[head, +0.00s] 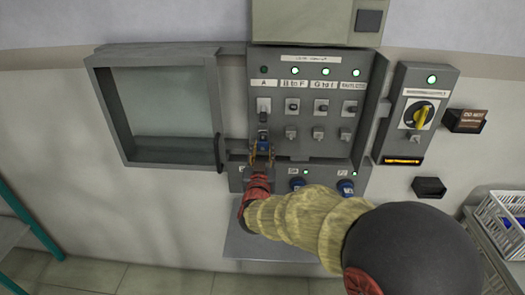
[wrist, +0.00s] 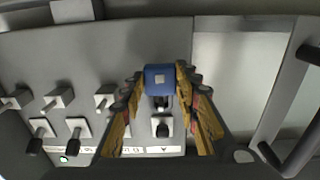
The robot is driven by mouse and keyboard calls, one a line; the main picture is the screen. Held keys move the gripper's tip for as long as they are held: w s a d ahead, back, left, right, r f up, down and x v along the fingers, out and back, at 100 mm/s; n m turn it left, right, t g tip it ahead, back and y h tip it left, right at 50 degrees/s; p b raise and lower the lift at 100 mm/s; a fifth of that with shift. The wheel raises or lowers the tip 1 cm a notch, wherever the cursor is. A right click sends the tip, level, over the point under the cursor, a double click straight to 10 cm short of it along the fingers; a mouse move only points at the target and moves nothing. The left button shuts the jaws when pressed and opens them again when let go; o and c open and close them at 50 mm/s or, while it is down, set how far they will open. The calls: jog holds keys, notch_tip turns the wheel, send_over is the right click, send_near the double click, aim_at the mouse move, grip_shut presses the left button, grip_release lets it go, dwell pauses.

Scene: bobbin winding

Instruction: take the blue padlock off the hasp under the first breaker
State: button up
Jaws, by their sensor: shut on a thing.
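The blue padlock (head: 263,145) is at the hasp below the first breaker (head: 264,106), labelled A, on the grey panel. In the wrist view the padlock (wrist: 161,78) sits between the fingertips of my gripper (wrist: 159,86), with a fingertip against each side. My gripper (head: 262,157) reaches up from below and is shut on the padlock. The hasp is mostly hidden behind the padlock, and I cannot tell whether the shackle is through it.
An open panel door with a window (head: 165,100) stands to the left. Several breakers and hasps lie right of A. A box with a yellow rotary switch (head: 423,115) is at the right.

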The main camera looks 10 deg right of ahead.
jog(key=shift+r+p, duration=0.3)
jog(key=shift+r, duration=0.3)
dwell(0.6)
jog(key=v, duration=0.6)
jog(key=shift+p, duration=0.45)
dwell(0.6)
jog(key=shift+f, duration=0.15)
